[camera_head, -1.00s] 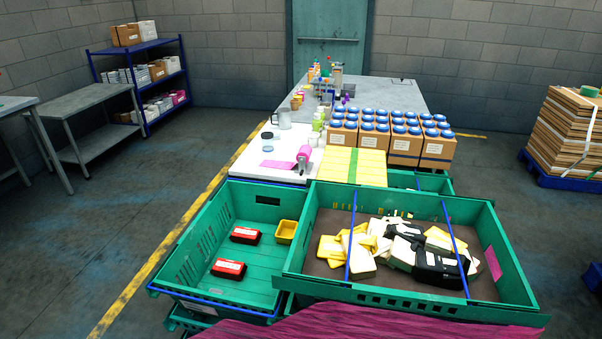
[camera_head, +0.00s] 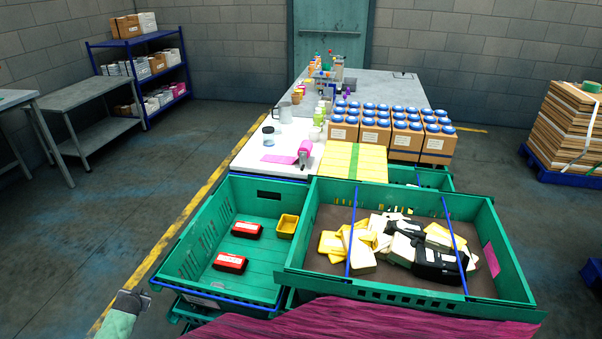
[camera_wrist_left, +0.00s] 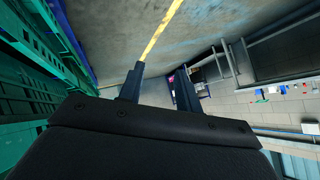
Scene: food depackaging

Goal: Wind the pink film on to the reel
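A wide, wrinkled sheet of pink film (camera_head: 360,321) fills the bottom middle of the head view, in front of the crates. Its lower end is cut off by the frame. I cannot make out a reel with certainty. A small pink roll (camera_head: 304,149) stands on the white table top beside a flat pink sheet (camera_head: 279,159). My left gripper (camera_head: 132,299) shows at the lower left of the head view, left of the crates and away from the film. In the left wrist view its two fingers (camera_wrist_left: 159,72) are apart with nothing between them. My right gripper is not in view.
A green crate (camera_head: 186,244) holds two red-and-black packs (camera_head: 247,230) and a yellow tub (camera_head: 287,226). A raised crate (camera_head: 508,270) holds yellow, white and black packs. Blue-lidded boxes (camera_head: 405,134) stand behind. Floor at left is open.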

